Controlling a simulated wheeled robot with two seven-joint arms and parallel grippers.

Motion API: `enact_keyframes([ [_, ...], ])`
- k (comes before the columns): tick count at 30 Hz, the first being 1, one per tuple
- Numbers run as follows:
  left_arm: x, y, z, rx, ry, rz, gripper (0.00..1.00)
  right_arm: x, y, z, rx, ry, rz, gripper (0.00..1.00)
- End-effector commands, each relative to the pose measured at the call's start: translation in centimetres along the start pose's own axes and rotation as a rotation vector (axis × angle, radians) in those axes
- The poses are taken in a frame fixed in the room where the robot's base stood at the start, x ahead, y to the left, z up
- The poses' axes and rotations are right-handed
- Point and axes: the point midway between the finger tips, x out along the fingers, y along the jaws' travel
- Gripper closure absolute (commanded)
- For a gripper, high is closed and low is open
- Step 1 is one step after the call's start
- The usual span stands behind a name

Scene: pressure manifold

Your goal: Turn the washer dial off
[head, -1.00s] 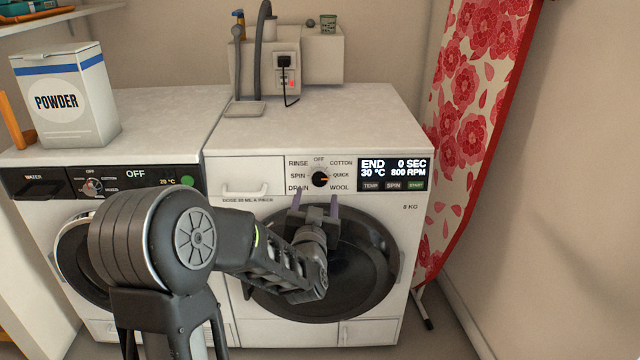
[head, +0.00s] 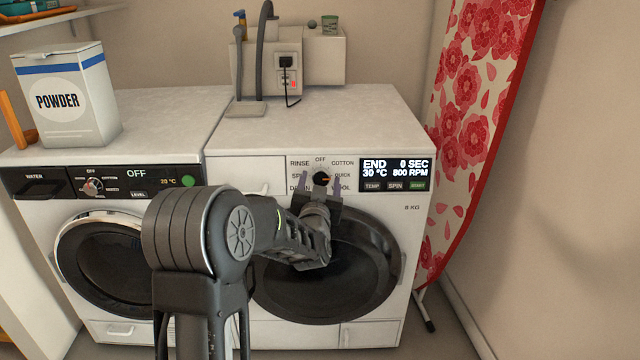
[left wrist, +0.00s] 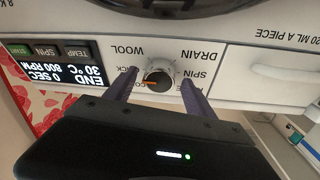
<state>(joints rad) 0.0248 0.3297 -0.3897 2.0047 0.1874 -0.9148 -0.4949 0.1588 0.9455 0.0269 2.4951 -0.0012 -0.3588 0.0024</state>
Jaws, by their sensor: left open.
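The washer (head: 300,125) is the right-hand machine, with its control panel above a dark round door. The display (head: 396,168) reads END, 0 SEC, 30 °C, 800 RPM. My left gripper (head: 320,184) is open, its two purple fingers just below and to either side of the dial. In the left wrist view, upside down, the dial (left wrist: 158,82) lies between the spread fingertips (left wrist: 158,78); I cannot see contact. My right gripper is not in view.
A second machine (head: 190,165) stands to the left with its own dial (head: 92,186). A powder box (head: 75,98) is on top of it. A drawer handle is partly hidden by my arm. A floral ironing board (head: 475,110) leans on the right.

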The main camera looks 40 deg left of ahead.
Motion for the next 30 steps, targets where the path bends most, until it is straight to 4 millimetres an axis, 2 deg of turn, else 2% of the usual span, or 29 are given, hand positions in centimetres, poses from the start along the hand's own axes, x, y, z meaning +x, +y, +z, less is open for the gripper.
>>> enact_keyframes([
  [2, -0.01, 0.00, -0.01, 0.000, 0.000, 0.000, 0.42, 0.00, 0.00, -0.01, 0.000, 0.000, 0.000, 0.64],
  [23, -0.03, 0.03, -0.01, 0.000, 0.000, 0.001, 0.99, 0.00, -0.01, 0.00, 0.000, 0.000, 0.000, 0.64],
  [30, -0.04, 0.08, 0.07, -0.013, 0.001, -0.002, 0.99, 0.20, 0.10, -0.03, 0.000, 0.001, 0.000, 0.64],
])
